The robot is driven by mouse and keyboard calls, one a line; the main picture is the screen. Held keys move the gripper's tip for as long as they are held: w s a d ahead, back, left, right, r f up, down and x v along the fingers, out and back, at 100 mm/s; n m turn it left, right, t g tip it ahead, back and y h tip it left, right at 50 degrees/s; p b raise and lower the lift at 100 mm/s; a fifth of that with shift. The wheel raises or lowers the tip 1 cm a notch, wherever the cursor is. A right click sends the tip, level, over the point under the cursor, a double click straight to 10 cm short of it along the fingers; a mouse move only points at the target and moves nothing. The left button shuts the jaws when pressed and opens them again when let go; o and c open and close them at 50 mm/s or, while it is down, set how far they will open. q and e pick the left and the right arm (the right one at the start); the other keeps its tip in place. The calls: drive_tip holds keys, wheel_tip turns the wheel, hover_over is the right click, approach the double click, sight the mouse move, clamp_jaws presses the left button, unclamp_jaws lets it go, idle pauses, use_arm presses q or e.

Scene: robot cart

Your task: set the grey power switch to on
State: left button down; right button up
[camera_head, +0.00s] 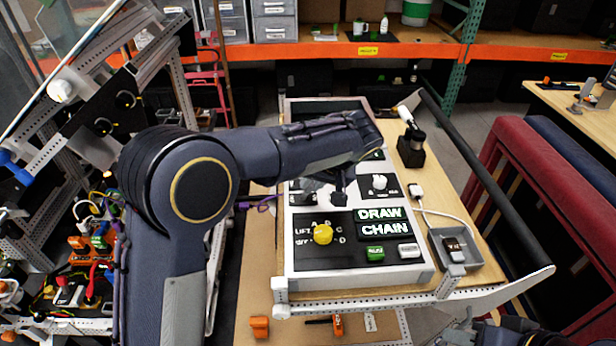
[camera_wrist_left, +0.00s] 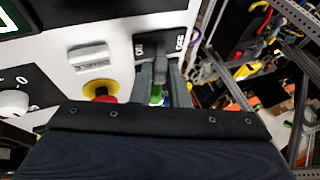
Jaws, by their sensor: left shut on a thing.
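The grey power switch (camera_wrist_left: 160,64) shows in the left wrist view on a black plate, with an ON mark to its left and a second mark, seemingly OFF, to its right. My left gripper (camera_wrist_left: 162,88) is shut on its lever, one grey finger on each side. Something green shows low between the fingers. I cannot tell which setting the lever is in. In the head view my left arm reaches across the control panel (camera_head: 307,261) and hides the switch and the left fingers. My right gripper's fingers do not show.
A red button on a yellow base (camera_wrist_left: 102,90) and a white knob (camera_wrist_left: 88,57) sit close left of the gripper.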

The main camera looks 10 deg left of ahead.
use_arm(q)
drive_tip(key=shift+d+y, duration=0.2)
drive_tip(key=shift+y, duration=0.1)
drive_tip(key=shift+f, duration=0.1)
drive_tip(key=c, duration=1.4)
unclamp_jaws()
drive_tip(key=v, duration=0.7)
drive_tip(key=shift+d+r, duration=0.25)
drive_tip(key=shift+r, duration=0.1)
